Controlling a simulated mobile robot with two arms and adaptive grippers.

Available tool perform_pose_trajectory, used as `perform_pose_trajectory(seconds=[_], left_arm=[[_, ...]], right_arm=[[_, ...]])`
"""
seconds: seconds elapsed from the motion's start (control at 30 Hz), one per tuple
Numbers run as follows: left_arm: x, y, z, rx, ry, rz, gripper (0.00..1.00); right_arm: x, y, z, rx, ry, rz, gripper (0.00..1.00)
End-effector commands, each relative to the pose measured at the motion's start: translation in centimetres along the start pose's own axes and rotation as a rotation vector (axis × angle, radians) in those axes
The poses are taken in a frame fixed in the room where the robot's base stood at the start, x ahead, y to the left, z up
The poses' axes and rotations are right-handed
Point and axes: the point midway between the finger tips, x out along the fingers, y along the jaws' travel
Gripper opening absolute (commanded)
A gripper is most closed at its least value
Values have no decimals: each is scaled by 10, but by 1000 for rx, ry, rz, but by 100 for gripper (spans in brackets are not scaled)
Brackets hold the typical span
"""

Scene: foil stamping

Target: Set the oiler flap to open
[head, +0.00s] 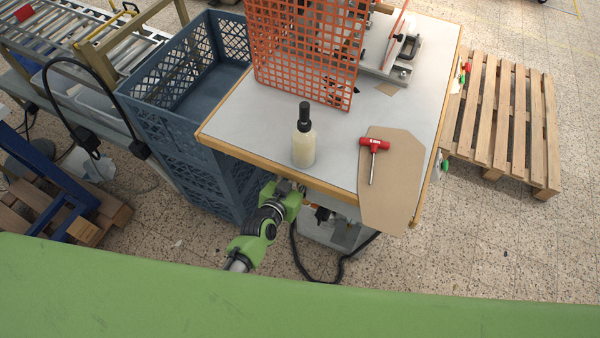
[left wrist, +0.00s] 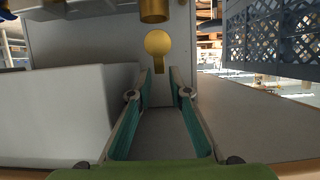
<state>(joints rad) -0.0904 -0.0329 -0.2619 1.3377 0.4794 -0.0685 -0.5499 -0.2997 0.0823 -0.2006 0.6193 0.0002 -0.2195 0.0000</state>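In the left wrist view a brass-coloured round flap (left wrist: 158,43) with a short tab pointing down shows in front of a grey panel. A brass cylinder (left wrist: 153,11) is just above it. My left gripper (left wrist: 160,76) is open, its two green-lined fingers apart and pointing at the flap. The tab shows between the fingertips; I cannot tell whether they touch it. In the head view my left arm (head: 262,222) reaches to the table's front edge, and its fingers and the flap are hidden there. My right gripper is not in view.
The table (head: 240,125) carries a spray bottle (head: 303,143), a red-handled tool (head: 373,150) on a cardboard sheet (head: 400,185) and an orange mesh guard (head: 300,45). Blue crates (head: 190,140) stand left of it. A pale block (left wrist: 55,115) is close left of my left fingers.

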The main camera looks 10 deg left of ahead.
Motion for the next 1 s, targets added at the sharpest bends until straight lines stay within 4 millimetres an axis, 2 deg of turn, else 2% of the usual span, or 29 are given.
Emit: perform_pose_trajectory(seconds=[0.17,0.27,0.7,0.83,1.0], left_arm=[[-10,0,1,0,-1,0,18],[-24,0,2,-1,-2,0,18],[-102,0,1,1,-2,0,18],[-114,0,0,0,0,-1,18],[-120,0,0,0,0,0,18]], right_arm=[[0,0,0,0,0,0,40],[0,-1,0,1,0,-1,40],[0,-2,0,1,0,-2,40],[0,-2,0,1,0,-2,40],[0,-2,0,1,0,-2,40]])
